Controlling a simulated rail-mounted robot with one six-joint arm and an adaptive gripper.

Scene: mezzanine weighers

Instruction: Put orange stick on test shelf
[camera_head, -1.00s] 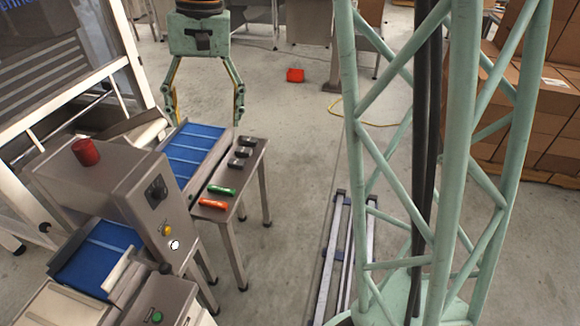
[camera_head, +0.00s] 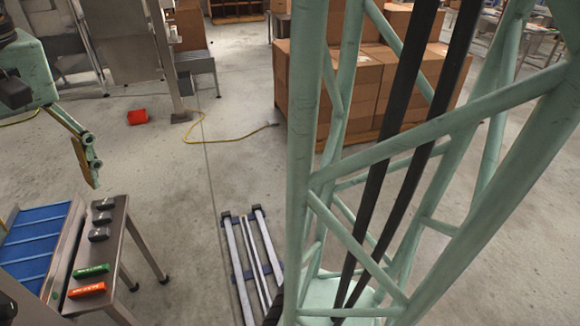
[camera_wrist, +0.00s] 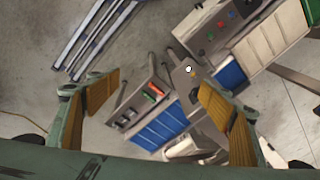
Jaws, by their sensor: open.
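The orange stick (camera_head: 87,289) lies at the near end of a narrow steel shelf (camera_head: 113,255) beside a blue belt. A green stick (camera_head: 91,270) lies just beyond it. I cannot tell whether this is the test shelf. The orange stick also shows in the wrist view (camera_wrist: 154,89), small and well below my gripper (camera_wrist: 158,98), between the spread fingers. In the head view my gripper (camera_head: 50,203) hangs at the left edge, partly cut off. It is open and empty, with yellow finger pads, and touches nothing.
Several black objects (camera_head: 101,219) lie along the shelf's far part. The blue belt (camera_head: 32,243) runs along its left side. A machine with a control panel (camera_wrist: 205,85) stands close by. Cardboard boxes (camera_head: 375,90), a red bin (camera_head: 138,117) and a yellow hose (camera_head: 195,130) are farther off on open floor.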

